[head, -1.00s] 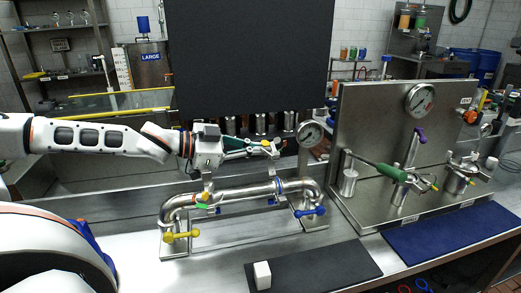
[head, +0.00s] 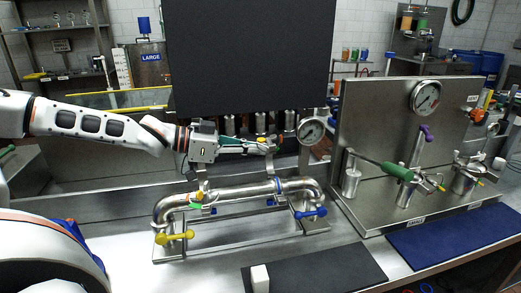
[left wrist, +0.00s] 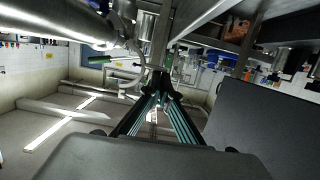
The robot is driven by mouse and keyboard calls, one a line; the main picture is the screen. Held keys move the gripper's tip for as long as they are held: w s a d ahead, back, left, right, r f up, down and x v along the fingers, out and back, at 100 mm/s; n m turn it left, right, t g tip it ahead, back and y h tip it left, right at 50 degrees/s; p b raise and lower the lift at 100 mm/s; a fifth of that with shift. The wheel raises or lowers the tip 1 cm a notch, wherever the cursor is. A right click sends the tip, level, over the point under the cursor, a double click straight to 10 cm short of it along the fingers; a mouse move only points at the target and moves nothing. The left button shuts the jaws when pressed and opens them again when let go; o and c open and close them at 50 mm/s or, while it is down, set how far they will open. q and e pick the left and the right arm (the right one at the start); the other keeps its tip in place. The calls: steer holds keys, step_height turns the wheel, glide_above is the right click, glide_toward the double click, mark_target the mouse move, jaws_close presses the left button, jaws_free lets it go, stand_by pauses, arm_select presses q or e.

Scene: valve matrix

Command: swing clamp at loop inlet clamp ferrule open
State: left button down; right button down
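A steel pipe loop (head: 240,192) stands on a frame on the bench in the head view. Near its left end is a fitting with an orange piece and a green tag (head: 195,206); I cannot make out whether this is the inlet clamp or how its arms lie. A blue-ringed joint (head: 278,186) is near its right end. My left gripper (head: 268,147) is above the loop, its fingers pointing right, the tips over the right half of the pipe. In the left wrist view its green fingers (left wrist: 160,98) converge, with no held thing discernible. My right gripper is not in view.
A yellow handle (head: 175,238) and a blue handle (head: 312,213) stick out at the loop's ends. A pressure gauge (head: 311,131) stands right of my fingertips. A steel panel (head: 380,120) with valves is farther right. A dark mat (head: 330,268) with a white block (head: 260,278) lies in front.

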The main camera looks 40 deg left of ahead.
arm_select(q)
steer(key=shift+w+a+f+n+b, duration=0.25)
steer(key=shift+f+n, duration=0.1)
steer(key=shift+f, duration=0.1)
steer(key=shift+w+a+f+n+b, duration=0.1)
steer(key=shift+f+n+b, duration=0.1)
steer(key=shift+f+n, duration=0.2)
steer(key=shift+a+f, duration=0.1)
steer(key=v, duration=1.2)
steer(key=shift+a, duration=0.15)
steer(key=shift+w, duration=0.1)
